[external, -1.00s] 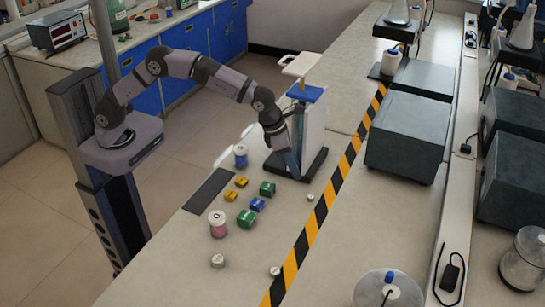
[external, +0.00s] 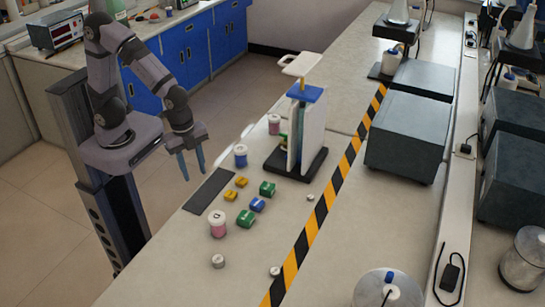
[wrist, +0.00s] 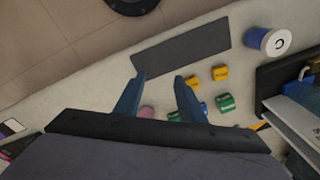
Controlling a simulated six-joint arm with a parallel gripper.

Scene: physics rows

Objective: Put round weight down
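Several small pale round weights lie on the bench: one at the front left (external: 218,261), one beside the striped tape (external: 275,271), and a smaller one right of the blocks (external: 310,198). Larger white-lidded cylinders also stand there: a pink one (external: 218,226), a blue one (external: 240,157) and another pink one (external: 274,124) beside the stand. I cannot tell which is the task's weight. My gripper (external: 194,172) is open above the bench's left edge near the dark mat. The wrist view shows its two fingers apart and nothing between them (wrist: 160,80).
A dark mat (external: 208,191) lies on the bench edge. Yellow (external: 231,196), green (external: 267,188) and blue (external: 257,204) blocks sit right of it. A stand with white panels and a dark base (external: 305,164) rises behind. Striped tape (external: 322,210) crosses the bench.

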